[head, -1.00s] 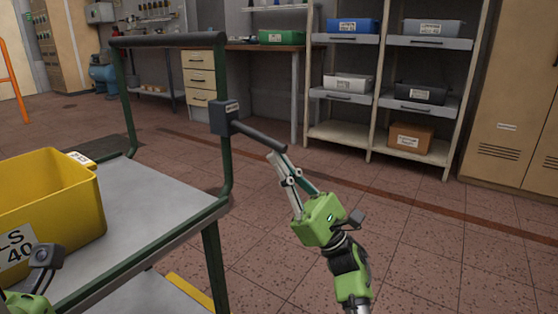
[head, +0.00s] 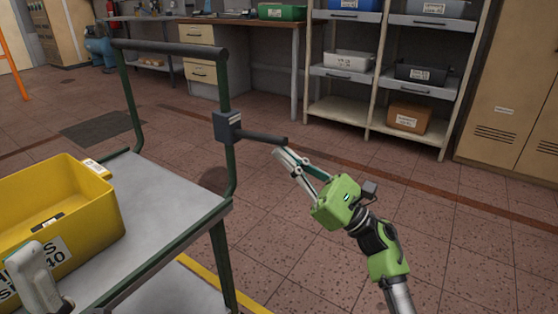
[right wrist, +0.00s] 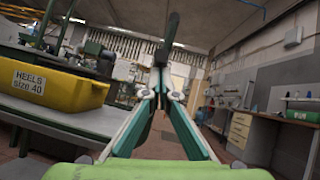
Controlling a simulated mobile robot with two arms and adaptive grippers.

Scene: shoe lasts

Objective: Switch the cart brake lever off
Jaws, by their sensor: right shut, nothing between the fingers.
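The brake lever (head: 262,136) is a dark bar sticking out to the right from a dark labelled box on the cart's (head: 181,243) green post. It points nearly level, dipping slightly toward its free end. My right gripper (head: 280,152) is shut and empty, with its fingertips just below the lever's free end. I cannot tell whether they touch it. In the right wrist view, the closed fingertips (right wrist: 160,72) come together in front of a dark upright bar. A pale grey part at the lower left of the head view looks like my left arm; its fingers do not show.
A yellow bin (head: 107,218) stands on the cart's grey top. Shelves with boxes (head: 407,119), a wooden-topped bench (head: 228,21) and a tan cabinet (head: 512,110) stand behind. The tiled floor right of the cart is clear.

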